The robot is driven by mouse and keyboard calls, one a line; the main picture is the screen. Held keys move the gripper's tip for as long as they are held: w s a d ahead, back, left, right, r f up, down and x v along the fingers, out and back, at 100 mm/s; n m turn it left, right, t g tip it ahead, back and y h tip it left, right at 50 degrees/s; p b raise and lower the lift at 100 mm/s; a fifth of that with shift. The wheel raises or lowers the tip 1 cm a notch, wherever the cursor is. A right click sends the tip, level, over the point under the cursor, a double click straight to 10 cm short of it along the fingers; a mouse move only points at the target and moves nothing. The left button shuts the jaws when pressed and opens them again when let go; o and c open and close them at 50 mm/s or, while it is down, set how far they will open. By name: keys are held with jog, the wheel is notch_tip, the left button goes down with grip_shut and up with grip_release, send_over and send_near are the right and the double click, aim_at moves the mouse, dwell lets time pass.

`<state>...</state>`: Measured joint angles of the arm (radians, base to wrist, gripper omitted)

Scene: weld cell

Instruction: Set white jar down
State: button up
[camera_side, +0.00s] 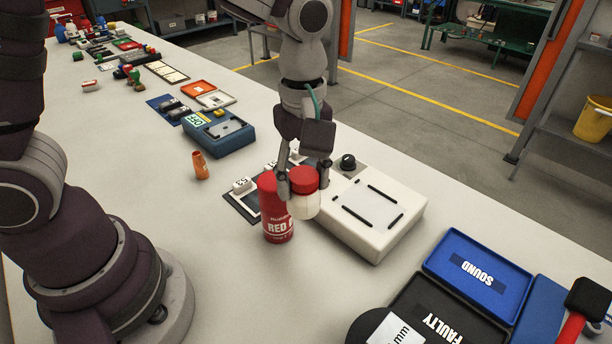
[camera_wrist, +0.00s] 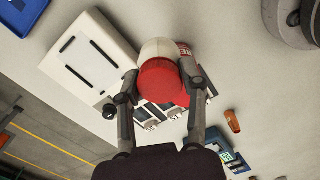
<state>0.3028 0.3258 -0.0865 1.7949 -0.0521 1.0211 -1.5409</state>
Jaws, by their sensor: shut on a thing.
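The white jar (camera_side: 305,207) with a red lid is held between the fingers of my gripper (camera_side: 294,186). In the wrist view the jar (camera_wrist: 158,48) shows beyond its red lid, with the fingers of my gripper (camera_wrist: 160,84) on both sides. In the side view it is beside a red can (camera_side: 277,222) with white lettering, which stands upright on the bench. The can partly hides the jar's left side. I cannot tell whether the jar's base touches the bench or whether jar and can touch.
A white device (camera_side: 372,212) with a black knob stands close right of the jar. A dark mat (camera_side: 240,205) with small white blocks lies behind the can. An orange cone-like piece (camera_side: 200,165) and a blue meter (camera_side: 218,137) stand farther back. SOUND (camera_side: 478,268) and FAULTY (camera_side: 436,318) trays are at front right. Bench left of the can is clear.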

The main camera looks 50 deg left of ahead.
jog(key=s+d+n, duration=0.1)
jog(key=n, duration=0.1)
jog(key=s+d+f+n, duration=0.1)
jog(key=shift+n, duration=0.4)
notch_tip(320, 180, down, 10)
jog(key=shift+r, duration=0.2)
jog(key=shift+f, duration=0.1)
jog(key=o, duration=1.2)
jog(key=shift+f, duration=0.1)
